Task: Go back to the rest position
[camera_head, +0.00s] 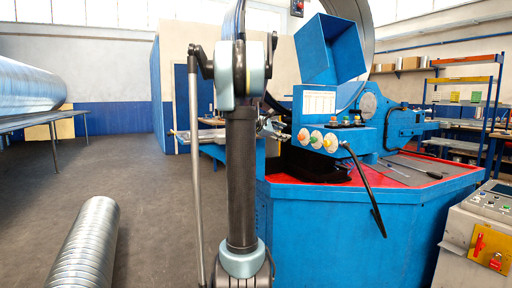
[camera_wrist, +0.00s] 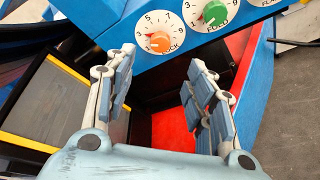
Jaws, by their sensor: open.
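My gripper (camera_wrist: 161,60) is open and empty in the wrist view, its two blue-padded fingers spread apart. The blue control panel (camera_head: 345,130) of the machine is just beyond the fingertips. A dial with an orange knob (camera_wrist: 160,42) lies past the gap between the fingers, and a dial with a green knob (camera_wrist: 214,13) is to its upper right. I see no contact between fingers and knobs.
The blue machine base (camera_head: 365,235) with a red top fills the right of the head view. A black lever (camera_head: 366,190) sticks out in front. A grey control box (camera_head: 485,225) stands at lower right. A spiral duct (camera_head: 88,245) lies at lower left. Floor between duct and machine is clear.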

